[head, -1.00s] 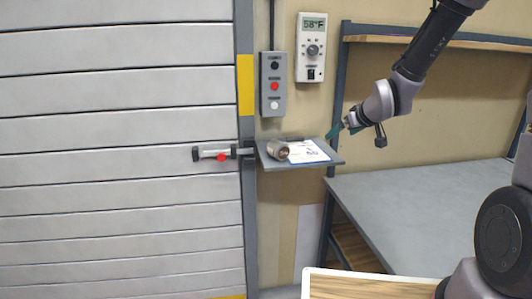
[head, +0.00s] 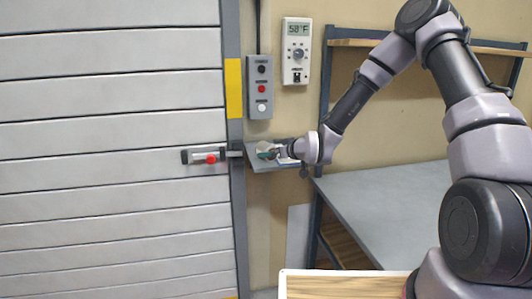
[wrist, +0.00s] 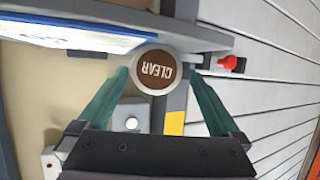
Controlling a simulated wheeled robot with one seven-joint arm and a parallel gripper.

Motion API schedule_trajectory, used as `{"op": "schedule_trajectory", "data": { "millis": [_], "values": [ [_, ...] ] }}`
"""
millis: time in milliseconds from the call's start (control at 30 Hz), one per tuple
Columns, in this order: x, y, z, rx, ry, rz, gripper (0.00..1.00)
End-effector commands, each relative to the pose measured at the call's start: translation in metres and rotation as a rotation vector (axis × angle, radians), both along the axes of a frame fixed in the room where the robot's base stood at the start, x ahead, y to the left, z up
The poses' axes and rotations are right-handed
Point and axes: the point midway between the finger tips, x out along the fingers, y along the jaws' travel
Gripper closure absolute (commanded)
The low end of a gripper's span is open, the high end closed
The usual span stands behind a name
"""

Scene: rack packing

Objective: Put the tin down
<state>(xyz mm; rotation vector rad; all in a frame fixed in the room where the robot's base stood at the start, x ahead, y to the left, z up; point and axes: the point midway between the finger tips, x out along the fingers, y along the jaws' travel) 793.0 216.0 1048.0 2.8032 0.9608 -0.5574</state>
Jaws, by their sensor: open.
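The tin (wrist: 155,72) shows its round brown end marked CLEAR, upside down, in the wrist view. It lies on its side at the grey wall shelf (wrist: 195,30), its end facing my wrist. My gripper (wrist: 158,80) is open, with one green finger on each side of the tin's end. I cannot tell whether the fingers touch it. In the head view my gripper (head: 268,152) is at the shelf (head: 262,165) and hides most of the tin.
A push-button box (head: 261,87) and thermostat (head: 296,50) hang above. A latch with a red knob (head: 211,159) is on the shutter to the left. The grey bench (head: 400,205) at right is clear.

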Motion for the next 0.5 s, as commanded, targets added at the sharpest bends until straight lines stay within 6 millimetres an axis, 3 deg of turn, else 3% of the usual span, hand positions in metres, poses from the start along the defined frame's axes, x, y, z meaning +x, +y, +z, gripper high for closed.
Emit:
{"op": "schedule_trajectory", "data": {
  "millis": [300,500],
  "values": [
    [0.034,0.021,-0.016,0.002,0.001,0.0,0.0],
    [0.041,0.026,-0.019,0.001,-0.001,0.0,0.0]
  ]
}}
